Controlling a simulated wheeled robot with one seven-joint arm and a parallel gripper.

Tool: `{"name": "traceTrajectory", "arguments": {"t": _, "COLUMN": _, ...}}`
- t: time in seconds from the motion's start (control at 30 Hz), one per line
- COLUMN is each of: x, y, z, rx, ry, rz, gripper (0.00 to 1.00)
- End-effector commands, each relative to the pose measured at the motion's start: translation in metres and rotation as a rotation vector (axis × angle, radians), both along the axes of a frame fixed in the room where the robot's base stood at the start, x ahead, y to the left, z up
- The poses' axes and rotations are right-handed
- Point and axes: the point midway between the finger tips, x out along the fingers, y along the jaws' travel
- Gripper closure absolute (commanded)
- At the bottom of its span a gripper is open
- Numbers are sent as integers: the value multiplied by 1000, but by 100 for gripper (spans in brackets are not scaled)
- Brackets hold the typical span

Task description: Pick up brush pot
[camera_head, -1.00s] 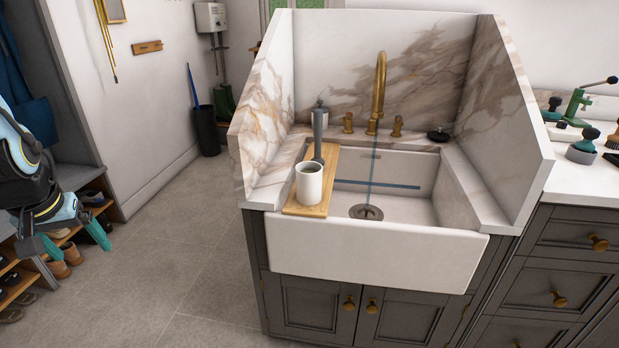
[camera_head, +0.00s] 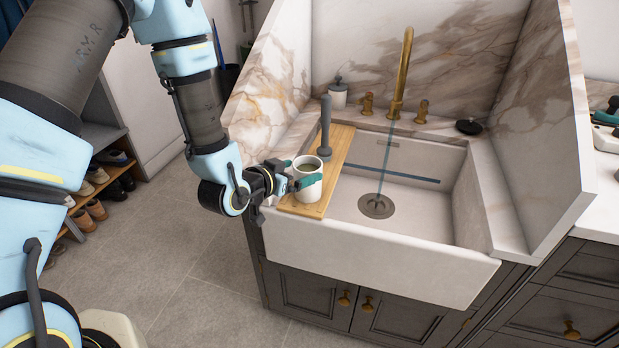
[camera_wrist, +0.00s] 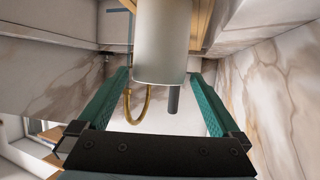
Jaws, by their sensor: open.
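The brush pot (camera_head: 306,195) is a white, open-topped cup standing upright on the near end of a wooden board (camera_head: 340,165) across the sink's left side. My gripper (camera_head: 299,173) reaches in from the left, with its teal fingers open on either side of the pot. In the wrist view the pot (camera_wrist: 162,45) stands between the open fingers (camera_wrist: 159,78), with a visible gap to each near its lower end. The pot's far side is hidden.
A grey upright-handled tool (camera_head: 326,125) stands on the board just behind the pot. The white sink basin (camera_head: 420,200) lies to the right, with a brass faucet (camera_head: 402,75) behind. A marble side wall (camera_head: 262,105) rises at the left.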

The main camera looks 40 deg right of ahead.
Motion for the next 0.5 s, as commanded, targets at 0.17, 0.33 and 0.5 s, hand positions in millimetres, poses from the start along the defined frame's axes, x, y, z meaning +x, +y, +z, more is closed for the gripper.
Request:
{"name": "traceTrajectory", "arguments": {"t": 0.17, "x": 5, "y": -16, "z": -5, "rx": 0, "ry": 1, "rz": 1, "gripper": 0}}
{"name": "traceTrajectory", "arguments": {"t": 0.33, "x": 7, "y": -28, "z": -7, "rx": 2, "ry": 1, "rz": 1, "gripper": 0}}
{"name": "traceTrajectory", "arguments": {"t": 0.5, "x": 12, "y": -51, "z": -16, "rx": 1, "ry": 1, "rz": 1, "gripper": 0}}
